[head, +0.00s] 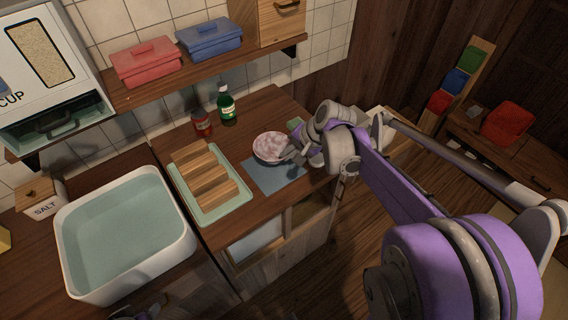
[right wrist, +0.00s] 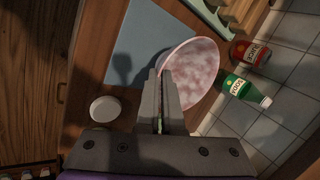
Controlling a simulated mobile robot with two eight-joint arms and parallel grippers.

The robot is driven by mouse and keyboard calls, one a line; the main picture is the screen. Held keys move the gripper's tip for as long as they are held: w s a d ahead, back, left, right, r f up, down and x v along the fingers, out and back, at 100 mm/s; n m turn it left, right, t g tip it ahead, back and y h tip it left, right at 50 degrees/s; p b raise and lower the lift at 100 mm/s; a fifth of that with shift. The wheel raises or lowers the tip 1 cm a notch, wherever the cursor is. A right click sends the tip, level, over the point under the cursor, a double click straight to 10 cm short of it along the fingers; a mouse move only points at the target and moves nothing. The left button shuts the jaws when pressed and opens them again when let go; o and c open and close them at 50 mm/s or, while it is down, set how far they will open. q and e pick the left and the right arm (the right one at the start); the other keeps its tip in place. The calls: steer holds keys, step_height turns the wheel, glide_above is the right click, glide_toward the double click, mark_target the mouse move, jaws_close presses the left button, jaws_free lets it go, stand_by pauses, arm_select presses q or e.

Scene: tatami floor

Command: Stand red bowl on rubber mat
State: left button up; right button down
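A bowl (head: 268,150) with a pinkish rim and mottled pink-white inside is at the back edge of the blue-grey mat (head: 272,181) on the wooden counter. It looks roughly upright; I cannot tell whether it touches the mat. My right gripper (head: 290,155) is at the bowl's right side. In the right wrist view, the gripper's fingers (right wrist: 166,88) are close together with the rim of the bowl (right wrist: 198,72) between them. The mat (right wrist: 140,45) lies beside the bowl there. My left gripper barely shows at the bottom edge of the head view, its fingers unclear.
A pale green tray with wooden slats (head: 207,222) lies left of the mat. A red jar (head: 202,124) and green bottle (head: 226,107) stand behind. A white basin (head: 70,285) is further left. A white round dish (right wrist: 107,109) sits near the counter edge.

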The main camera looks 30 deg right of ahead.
steer(key=shift+f, duration=2.3)
steer(key=shift+a, duration=0.1)
steer(key=shift+f+b, duration=0.2)
steer(key=shift+b, duration=0.2)
steer(key=c, duration=1.1)
jaws_free()
steer(key=shift+r, duration=0.1)
steer(key=shift+o, duration=0.2)
